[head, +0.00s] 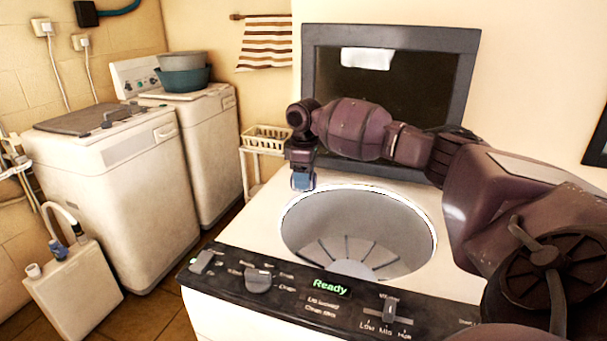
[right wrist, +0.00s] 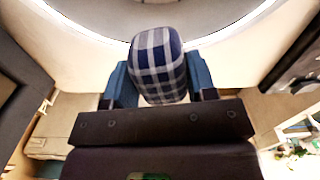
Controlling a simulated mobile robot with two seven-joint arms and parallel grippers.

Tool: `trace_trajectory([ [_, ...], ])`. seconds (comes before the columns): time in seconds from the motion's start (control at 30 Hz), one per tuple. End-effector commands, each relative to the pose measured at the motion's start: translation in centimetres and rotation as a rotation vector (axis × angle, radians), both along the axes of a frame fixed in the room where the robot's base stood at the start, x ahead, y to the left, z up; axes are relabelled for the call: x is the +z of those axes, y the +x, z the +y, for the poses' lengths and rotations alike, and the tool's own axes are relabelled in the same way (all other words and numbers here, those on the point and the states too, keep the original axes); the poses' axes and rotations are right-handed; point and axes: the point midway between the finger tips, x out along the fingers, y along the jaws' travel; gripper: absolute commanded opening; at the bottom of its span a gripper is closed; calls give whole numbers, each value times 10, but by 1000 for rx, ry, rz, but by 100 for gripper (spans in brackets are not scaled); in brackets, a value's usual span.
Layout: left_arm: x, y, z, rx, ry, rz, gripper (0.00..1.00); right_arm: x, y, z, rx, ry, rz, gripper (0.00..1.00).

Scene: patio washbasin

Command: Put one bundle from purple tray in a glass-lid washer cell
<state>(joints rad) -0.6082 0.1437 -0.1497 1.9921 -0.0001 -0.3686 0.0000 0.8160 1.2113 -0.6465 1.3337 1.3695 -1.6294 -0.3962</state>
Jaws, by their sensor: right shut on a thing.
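My right gripper (head: 302,182) is shut on a blue, grey and white checked cloth bundle (right wrist: 158,62). In the right wrist view the bundle bulges between the two blue fingers (right wrist: 159,80). The gripper hangs at the left edge of the round tub opening (head: 360,232) of the near washer (head: 262,225). The washer's dark-framed glass lid (head: 325,85) stands open behind the opening. The visible part of the tub looks empty. The tub rim also shows in the right wrist view (right wrist: 85,37). No purple tray shows. My left gripper is out of view.
The front panel (head: 330,287) has knobs and a lit "Ready" display. Two older washers (head: 130,180) stand at the left, one carrying basins (head: 184,77). A cream basket (head: 266,138) sits behind the washer. A white jug (head: 75,285) stands on the floor.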

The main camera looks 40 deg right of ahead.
Motion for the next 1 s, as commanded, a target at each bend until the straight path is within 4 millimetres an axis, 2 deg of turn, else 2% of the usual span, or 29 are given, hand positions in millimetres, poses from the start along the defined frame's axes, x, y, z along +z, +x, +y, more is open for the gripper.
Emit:
trace_trajectory([
  [0.03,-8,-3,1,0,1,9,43,-7,0,0,0,0,2,21],
  [0.4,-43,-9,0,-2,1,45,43,-43,0,0,0,-1,5,21],
  [0.67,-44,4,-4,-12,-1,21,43,-67,0,0,0,0,6,21],
  [1.0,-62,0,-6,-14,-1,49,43,-100,0,0,0,-1,7,21],
])
